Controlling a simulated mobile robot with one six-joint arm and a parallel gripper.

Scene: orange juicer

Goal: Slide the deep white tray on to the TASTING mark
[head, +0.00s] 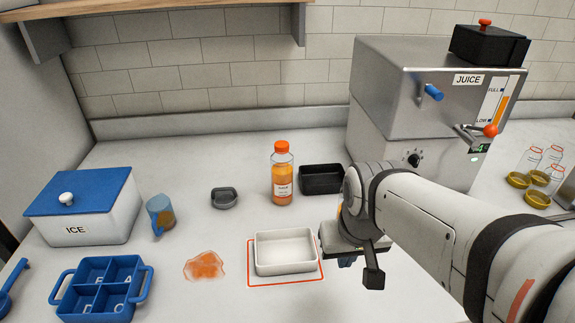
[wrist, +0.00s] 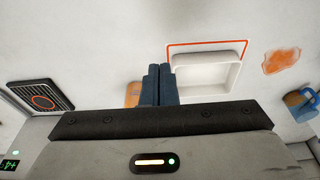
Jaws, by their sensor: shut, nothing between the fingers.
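The deep white tray (head: 286,262) stands upright on the counter within a red-orange outlined rectangle (head: 249,270). In the head view the outline shows along its left, front and right sides. The wrist view also shows the tray (wrist: 207,72), with the outline (wrist: 205,41) visible beyond it and at its sides. No lettering is readable on the mark. My gripper (wrist: 158,71) is shut and empty, its dark blue fingers beside the tray. In the head view the gripper (head: 346,262) is just right of the tray and partly hidden by the wrist. I cannot tell whether the fingers touch the tray.
An orange spill (head: 205,266) lies left of the tray. A juice bottle (head: 282,178) and black bin (head: 320,179) stand behind it. A mug (head: 161,215), ice box (head: 85,208) and blue divided caddy (head: 103,290) are left. The juice machine (head: 425,100) is behind my arm.

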